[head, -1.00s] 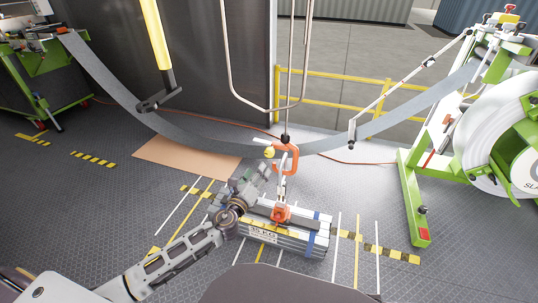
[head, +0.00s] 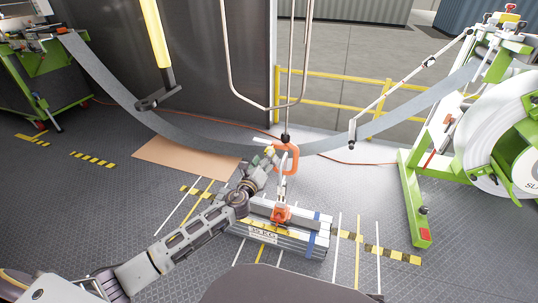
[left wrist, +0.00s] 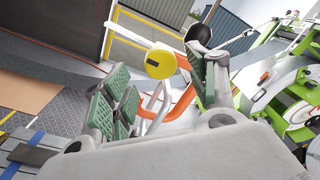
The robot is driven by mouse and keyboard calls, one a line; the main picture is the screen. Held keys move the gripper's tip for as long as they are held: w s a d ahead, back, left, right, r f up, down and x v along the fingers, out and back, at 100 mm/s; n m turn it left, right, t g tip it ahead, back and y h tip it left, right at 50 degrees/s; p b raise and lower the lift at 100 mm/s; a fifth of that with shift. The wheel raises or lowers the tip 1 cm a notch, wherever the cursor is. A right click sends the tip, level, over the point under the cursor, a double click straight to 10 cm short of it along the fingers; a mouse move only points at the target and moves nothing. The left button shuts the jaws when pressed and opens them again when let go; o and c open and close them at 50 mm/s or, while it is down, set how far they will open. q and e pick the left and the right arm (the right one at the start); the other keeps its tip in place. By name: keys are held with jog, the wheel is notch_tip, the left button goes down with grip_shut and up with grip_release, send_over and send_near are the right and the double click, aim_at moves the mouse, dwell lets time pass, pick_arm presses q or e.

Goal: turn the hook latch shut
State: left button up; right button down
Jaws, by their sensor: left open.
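The orange hook (head: 293,158) hangs from a metal rod above a bundle of grey bars. A yellow round knob (left wrist: 160,64) with a dark slot sits at its left side, with a pale bar (left wrist: 135,25) running off behind it. My left gripper (head: 270,155) is at the left of the hook, close to the knob. In the left wrist view its green-padded fingers are spread wide, and the knob shows between them, near the fingertips. I cannot tell whether a finger touches it. The hook's orange body (left wrist: 184,104) is partly hidden by the right finger. My right gripper is out of view.
The strapped bar bundle (head: 290,240) lies on the floor below the hook. A grey strip (head: 195,137) sags across behind it. A green reel stand (head: 415,195) is at the right, and a yellow rail (head: 330,77) is behind.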

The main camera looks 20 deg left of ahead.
pick_arm(q)
jog(key=shift+w+d+b, duration=0.2)
jog(key=shift+w+b, duration=0.2)
jog(key=shift+w, duration=1.9)
grip_shut()
